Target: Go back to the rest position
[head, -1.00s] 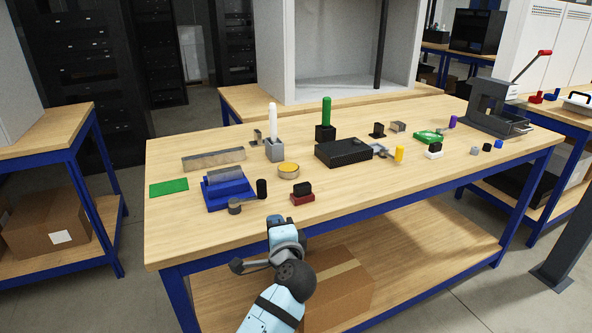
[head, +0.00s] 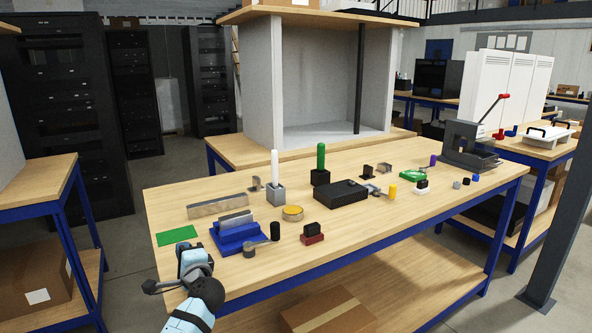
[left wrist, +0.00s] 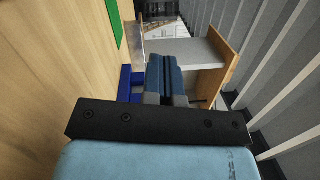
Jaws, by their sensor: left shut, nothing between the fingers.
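My left arm comes in at the lower left of the head view. My left gripper (head: 193,262) is at the table's front left edge, close to the blue fixture and the green mat, and holds nothing. In the left wrist view the gripper (left wrist: 164,78) has its two blue fingers together, pointing away from the camera. My right gripper is not in the head view.
The wooden workbench (head: 350,232) holds a blue fixture (head: 238,238), a green mat (head: 177,236), a black box (head: 341,192), a red-and-black block (head: 312,234) and a lever press (head: 466,146). A grey cabinet (head: 262,85) stands behind. Dark racks (head: 70,120) stand at the back left.

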